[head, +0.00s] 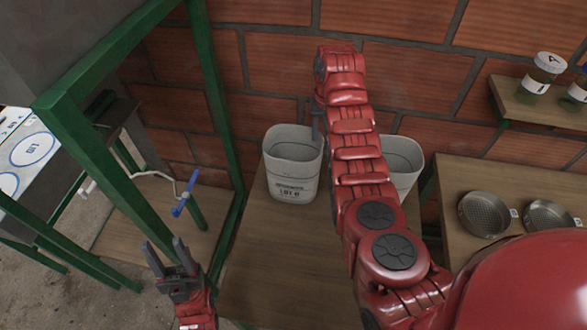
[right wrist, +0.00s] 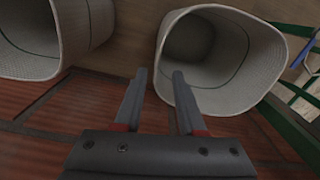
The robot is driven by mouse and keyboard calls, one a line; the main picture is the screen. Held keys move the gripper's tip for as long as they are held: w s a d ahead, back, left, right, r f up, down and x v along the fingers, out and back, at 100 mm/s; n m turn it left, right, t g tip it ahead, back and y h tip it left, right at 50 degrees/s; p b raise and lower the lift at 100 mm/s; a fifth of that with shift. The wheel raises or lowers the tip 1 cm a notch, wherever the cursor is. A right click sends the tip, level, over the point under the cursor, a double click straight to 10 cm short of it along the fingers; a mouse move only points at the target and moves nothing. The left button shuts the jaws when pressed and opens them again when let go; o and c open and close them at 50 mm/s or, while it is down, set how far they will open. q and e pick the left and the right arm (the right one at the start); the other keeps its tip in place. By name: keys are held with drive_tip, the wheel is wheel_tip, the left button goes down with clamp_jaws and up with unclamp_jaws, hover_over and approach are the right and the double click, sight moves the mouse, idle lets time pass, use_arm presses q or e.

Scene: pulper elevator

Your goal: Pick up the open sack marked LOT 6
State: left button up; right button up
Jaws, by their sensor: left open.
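The open sack marked LOT 6 (head: 290,190) is a pale, bucket-shaped sack. It stands upright on a wooden surface against the brick wall, its mouth facing up. In the right wrist view it is the right-hand sack (right wrist: 235,93). My right gripper (right wrist: 157,72) is open at its rim; one finger overlaps the rim and the other is to the left of it. I cannot tell whether they touch. In the head view the right arm hides most of this gripper. My left gripper (head: 163,246) is open and empty, low at the left, apart from the sack.
A second pale sack (head: 404,160) stands partly behind my right arm. A green frame (head: 207,95) and a blue-handled valve (head: 184,195) are to the left. Sieves (head: 486,214) lie on a wooden bench at the right, below a shelf with jars (head: 542,75). The wooden surface before the sack is clear.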

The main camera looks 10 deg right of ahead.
sight(322, 146)
drive_tip(key=shift+s+f+p, duration=0.1)
drive_tip(key=shift+f+p, duration=0.25)
drive_tip(key=shift+f, duration=0.6)
drive_tip(key=f+p, duration=0.1)
drive_tip(key=s+f+p, duration=0.1)
drive_tip(key=p, duration=0.1)
drive_tip(key=shift+f, duration=0.2)
drive_tip(key=shift+w+f, duration=0.1)
drive_tip(key=shift+f, duration=1.35)
clamp_jaws()
